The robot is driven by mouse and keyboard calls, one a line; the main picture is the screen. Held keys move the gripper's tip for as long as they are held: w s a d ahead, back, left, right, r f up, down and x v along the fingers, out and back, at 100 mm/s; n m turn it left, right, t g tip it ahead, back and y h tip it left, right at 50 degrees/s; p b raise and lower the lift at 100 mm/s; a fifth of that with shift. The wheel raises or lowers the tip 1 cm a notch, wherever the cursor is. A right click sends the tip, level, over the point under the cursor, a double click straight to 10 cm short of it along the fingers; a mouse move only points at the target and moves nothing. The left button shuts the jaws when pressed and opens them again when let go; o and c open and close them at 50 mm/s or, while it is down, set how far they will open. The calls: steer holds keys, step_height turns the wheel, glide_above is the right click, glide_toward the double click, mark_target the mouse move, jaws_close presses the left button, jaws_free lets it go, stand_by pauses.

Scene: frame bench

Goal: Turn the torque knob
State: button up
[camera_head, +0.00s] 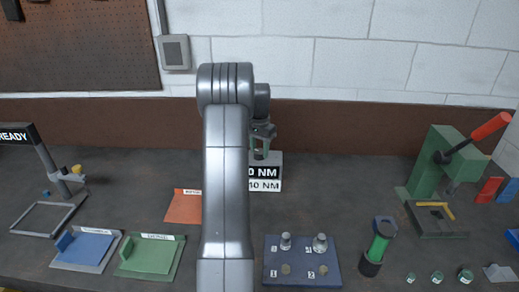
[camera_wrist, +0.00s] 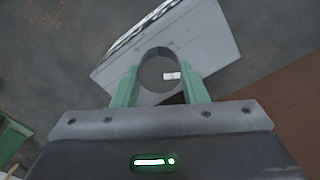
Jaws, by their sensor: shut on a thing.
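The torque knob (camera_wrist: 158,66) is a dark round knob with a small white mark, seen from above in the wrist view. It sits on a pale grey box (camera_wrist: 205,40). My gripper (camera_wrist: 160,84) has its two green fingers on either side of the knob, shut on it. In the head view my gripper (camera_head: 262,148) is over the box, whose front (camera_head: 268,172) shows a black "0 NM" panel above a white "10 NM" label. My arm hides the left part of both texts. The knob is not clear in the head view.
An orange mat (camera_head: 184,207) lies left of my arm, with blue (camera_head: 88,250) and green (camera_head: 150,258) trays in front. A blue block (camera_head: 300,262) with metal parts stands front right. A green press (camera_head: 437,165) with a red-handled lever is at the right. Bench between box and press is clear.

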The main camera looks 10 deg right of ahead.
mark_target(260, 151)
steer(key=o, duration=1)
step_height(260, 151, up, 14)
steer(key=shift+f+b, duration=0.1)
steer(key=shift+b, duration=0.85)
step_height(260, 151, down, 14)
steer(key=shift+r+p, duration=0.1)
steer(key=shift+p, duration=0.9)
